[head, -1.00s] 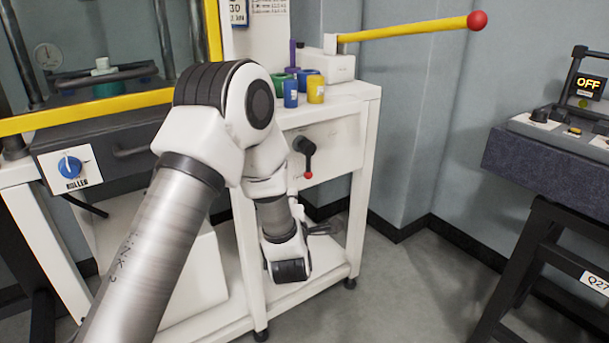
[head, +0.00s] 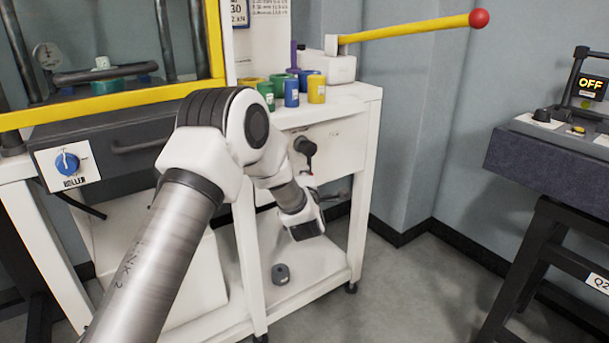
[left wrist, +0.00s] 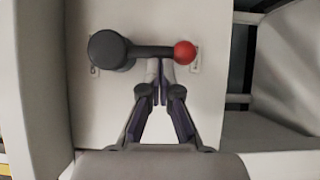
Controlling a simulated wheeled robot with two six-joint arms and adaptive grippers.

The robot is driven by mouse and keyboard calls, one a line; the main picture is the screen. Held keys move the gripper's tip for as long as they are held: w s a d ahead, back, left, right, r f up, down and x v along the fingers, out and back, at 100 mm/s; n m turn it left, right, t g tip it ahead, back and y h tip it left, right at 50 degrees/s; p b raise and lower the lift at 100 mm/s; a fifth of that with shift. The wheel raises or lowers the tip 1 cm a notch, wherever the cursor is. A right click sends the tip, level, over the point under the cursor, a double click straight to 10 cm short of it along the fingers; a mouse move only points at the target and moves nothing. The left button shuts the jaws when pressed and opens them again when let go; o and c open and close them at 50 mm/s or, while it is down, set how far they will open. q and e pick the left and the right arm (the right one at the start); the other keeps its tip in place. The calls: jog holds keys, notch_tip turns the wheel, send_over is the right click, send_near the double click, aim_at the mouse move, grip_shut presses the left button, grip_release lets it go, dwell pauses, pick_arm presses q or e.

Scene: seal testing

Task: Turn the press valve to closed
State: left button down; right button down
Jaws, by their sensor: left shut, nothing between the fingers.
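The press valve is a dark round hub (head: 305,146) with a short lever on the white cabinet front, below the pots. In the head view the lever hangs down from the hub. The left wrist view shows the hub (left wrist: 108,50) at the left, the lever (left wrist: 150,51) across the picture and its red ball (left wrist: 184,52) at the right. My left gripper (left wrist: 158,92) is shut and empty, its fingertips close beside the lever near the ball end. I cannot tell whether they touch it. In the head view my left wrist partly hides the gripper (head: 338,194).
Several coloured pots (head: 291,93) stand on the cabinet top, beside a press with a long yellow lever (head: 405,31). A small grey cylinder (head: 281,273) is on the lower shelf. A blue knob (head: 67,162) is at the left, and a bench with an OFF display (head: 591,86) at the right.

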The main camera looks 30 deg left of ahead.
pick_arm(q)
jog(key=shift+w+d+f+n+b, duration=0.15)
jog(key=shift+n+b, duration=0.15)
jog(key=shift+b, duration=0.45)
jog(key=w+d+r+n+t+y+b, duration=0.1)
jog(key=w+d+r+n+y+b, duration=0.1)
jog(key=w+n+y+b, duration=0.4)
jog(key=shift+w+d+r+n+y+b, duration=0.65)
jog(key=shift+n+b, duration=2.15)
jog(key=shift+b, duration=2.95)
jog(key=shift+w+a+f+h, duration=0.1)
jog(key=shift+w+f+h, duration=0.05)
jog(key=shift+w+h, duration=0.1)
